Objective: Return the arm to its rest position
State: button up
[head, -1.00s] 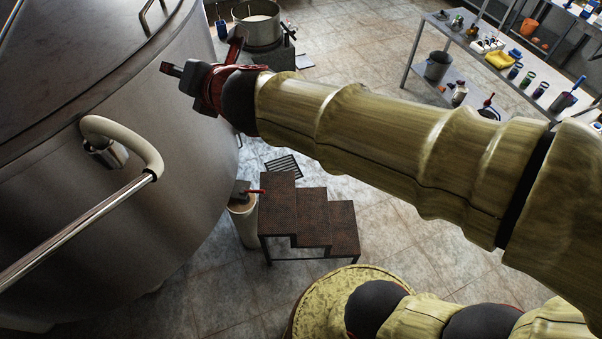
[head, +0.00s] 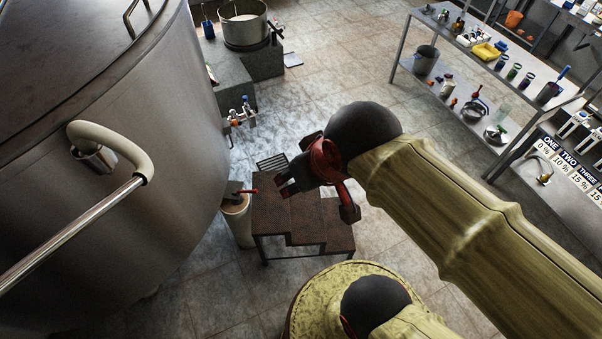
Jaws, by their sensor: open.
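My gripper (head: 318,198) is at the end of my yellow-sleeved arm, in the middle of the head view. Its red and black fingers are spread apart, with nothing seen between them. It hangs in front of the dark step stool (head: 305,222) as seen from the head, covering part of its top. It is apart from the tank.
The large steel tank (head: 150,190) with a pipe handle (head: 110,150) fills the left. A valve (head: 240,115) sits at its side. A pale bucket (head: 237,222) stands beside the stool. A steel pot (head: 243,22) is at the back. Loaded shelves (head: 480,60) stand at right. Tiled floor (head: 330,80) lies between.

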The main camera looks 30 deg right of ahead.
notch_tip(320, 180, down, 26)
jog(key=b, duration=2.6)
